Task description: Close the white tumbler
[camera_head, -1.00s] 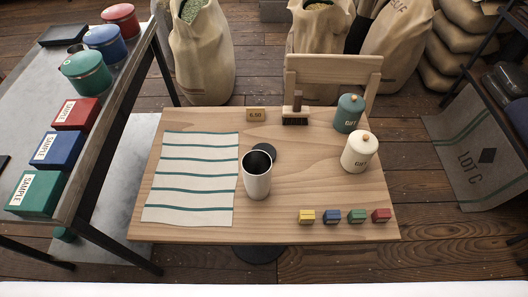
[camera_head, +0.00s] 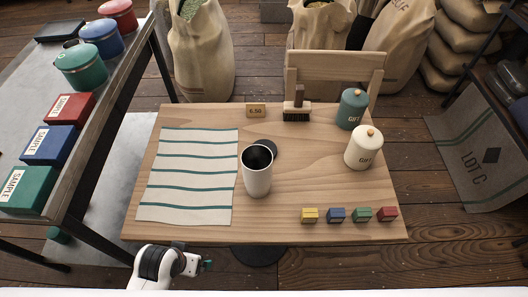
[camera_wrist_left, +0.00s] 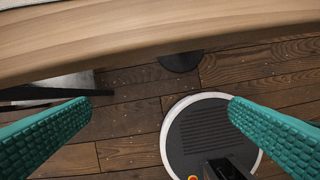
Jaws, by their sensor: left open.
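The white tumbler (camera_head: 257,178) stands upright on the wooden table, and its dark inside shows at the top. A round black lid (camera_head: 266,146) is partly hidden behind the tumbler's rim, attached or resting close to it; I cannot tell which. My left gripper (camera_head: 207,265) is at the near edge of the table, left of and nearer than the tumbler. In the left wrist view its teal fingers (camera_wrist_left: 160,132) are wide apart with nothing between them. My right gripper is not in view.
A striped cloth (camera_head: 190,170) lies left of the tumbler. Two gift canisters, teal (camera_head: 351,112) and cream (camera_head: 362,152), stand at right. Several small coloured boxes (camera_head: 335,215) line the front right. A brush (camera_head: 297,112) and price sign (camera_head: 256,110) are at the back. The table edge (camera_wrist_left: 160,40) is above my left gripper's view.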

